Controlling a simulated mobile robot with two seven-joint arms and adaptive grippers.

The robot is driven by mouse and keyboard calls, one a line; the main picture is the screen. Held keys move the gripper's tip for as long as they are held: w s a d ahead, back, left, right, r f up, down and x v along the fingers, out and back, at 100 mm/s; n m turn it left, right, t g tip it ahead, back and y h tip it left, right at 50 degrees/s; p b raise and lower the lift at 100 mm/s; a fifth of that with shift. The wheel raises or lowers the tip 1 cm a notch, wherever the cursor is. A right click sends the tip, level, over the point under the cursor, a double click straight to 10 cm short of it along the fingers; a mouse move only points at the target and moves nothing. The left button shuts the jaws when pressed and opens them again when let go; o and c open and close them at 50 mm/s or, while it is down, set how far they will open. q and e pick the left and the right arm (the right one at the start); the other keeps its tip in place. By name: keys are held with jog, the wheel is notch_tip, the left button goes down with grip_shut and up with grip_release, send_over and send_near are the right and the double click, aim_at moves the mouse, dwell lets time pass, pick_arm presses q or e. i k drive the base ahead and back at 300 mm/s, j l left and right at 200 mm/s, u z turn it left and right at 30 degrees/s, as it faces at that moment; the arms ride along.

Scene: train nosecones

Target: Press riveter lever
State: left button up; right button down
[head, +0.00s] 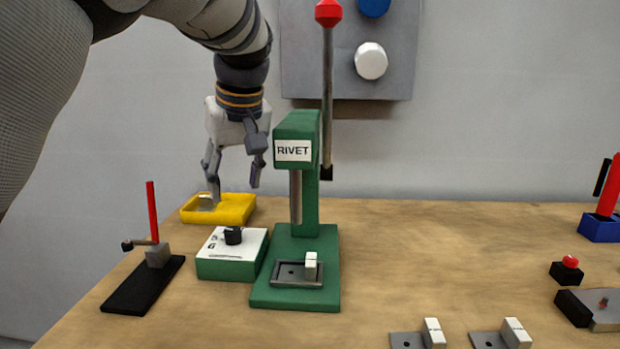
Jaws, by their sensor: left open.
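The green riveter (297,150), labelled RIVET, stands upright at the middle left of the table. Its lever (327,95) is a grey rod on the right side, pointing straight up, with a red knob (328,12) at the top. A small pale block (310,262) sits on the grey plate (283,275) at the riveter's base. My left gripper (233,180) points down to the left of the riveter, above and partly in front of the yellow tray. Its fingers are apart, and I see nothing held between them. My right gripper is out of view.
A yellow tray (238,215), a green box with a black knob (232,262) and a red-handled toggle clamp (152,215) stand left of the riveter. Two small fixtures (408,341) (488,340) lie at the front. A red button (569,263) is at right. The table's middle right is clear.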

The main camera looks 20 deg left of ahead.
aim_at(328, 14)
jog(key=k, duration=1)
